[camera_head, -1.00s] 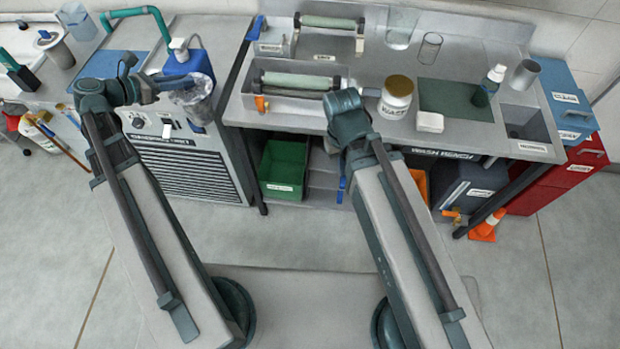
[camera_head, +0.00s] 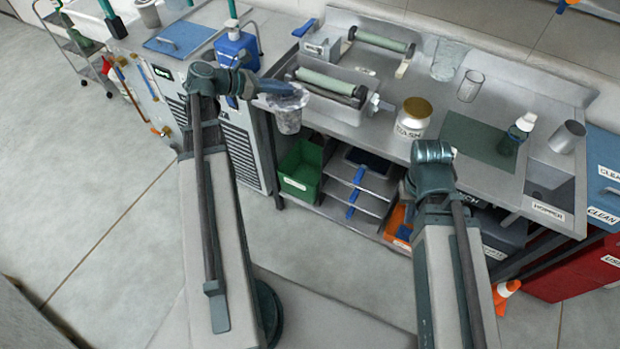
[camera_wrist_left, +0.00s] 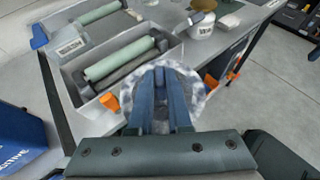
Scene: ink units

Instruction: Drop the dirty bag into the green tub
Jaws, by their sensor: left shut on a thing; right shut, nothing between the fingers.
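My left gripper (camera_head: 283,88) is shut on a clear, greyish plastic bag (camera_head: 290,116). The bag hangs below the fingers, in front of the bench edge. In the left wrist view the bag's crumpled rim (camera_wrist_left: 195,97) spreads around the blue fingers (camera_wrist_left: 160,100). The green tub (camera_head: 300,172) sits on the low shelf under the bench, below the bag in the head view. Its inside is partly in view. My right gripper (camera_head: 433,151) is in front of the bench at the right, seen from behind; its fingertips are hidden.
Inked rollers in trays (camera_head: 330,88), a wash jar (camera_head: 412,120) and a spray bottle (camera_head: 517,132) stand on the bench. Stacked trays (camera_head: 365,178) lie beside the tub. A blue jug (camera_head: 236,52) stands on the cabinet at left.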

